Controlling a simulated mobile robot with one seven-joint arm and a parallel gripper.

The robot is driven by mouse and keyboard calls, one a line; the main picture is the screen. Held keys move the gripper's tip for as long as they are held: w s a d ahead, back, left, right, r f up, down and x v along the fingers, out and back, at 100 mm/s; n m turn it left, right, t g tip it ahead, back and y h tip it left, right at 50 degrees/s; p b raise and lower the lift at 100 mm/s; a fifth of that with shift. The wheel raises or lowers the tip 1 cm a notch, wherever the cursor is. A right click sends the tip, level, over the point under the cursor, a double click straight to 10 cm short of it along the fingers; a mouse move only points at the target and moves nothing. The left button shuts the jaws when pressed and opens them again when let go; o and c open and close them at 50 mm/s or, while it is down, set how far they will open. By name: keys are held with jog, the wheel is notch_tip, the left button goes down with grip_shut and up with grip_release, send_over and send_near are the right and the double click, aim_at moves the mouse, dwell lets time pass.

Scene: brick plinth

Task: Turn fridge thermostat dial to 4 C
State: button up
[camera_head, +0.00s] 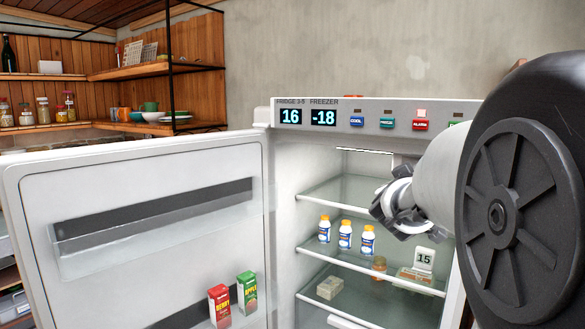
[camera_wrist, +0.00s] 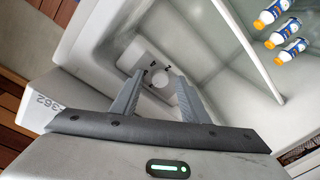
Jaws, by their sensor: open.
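The fridge (camera_head: 285,165) stands with its door open. Its panel display reads 16 for the fridge (camera_head: 290,116) and -18 for the freezer (camera_head: 323,117). In the wrist view the thermostat dial (camera_wrist: 161,79) is a pale round knob on a grey plate with dark marks, one looking like a 4. The dial's setting is too small to read. My gripper (camera_wrist: 158,76) is open, with a fingertip to either side of the dial in the picture; contact cannot be told. In the head view my gripper (camera_head: 396,207) is inside the fridge's upper right, and the dial is hidden.
The open door (camera_head: 140,220) fills the left, with a berry carton (camera_head: 219,305) and an apple carton (camera_head: 247,292) in its rack. Several white bottles (camera_head: 345,235) stand on a glass shelf (camera_head: 400,258) below my gripper. A card marked 15 (camera_head: 424,258) stands to their right.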

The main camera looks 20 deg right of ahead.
grip_shut()
jog(key=m+h+b, duration=0.1)
jog(key=m+b, duration=0.5)
jog(key=m, duration=0.6)
jog(key=m+g+h+b, duration=0.1)
jog(key=m+b, duration=0.5)
jog(key=m, duration=0.7)
jog(key=shift+w+a+b, duration=0.2)
jog(key=shift+b, duration=0.15)
dwell(0.4)
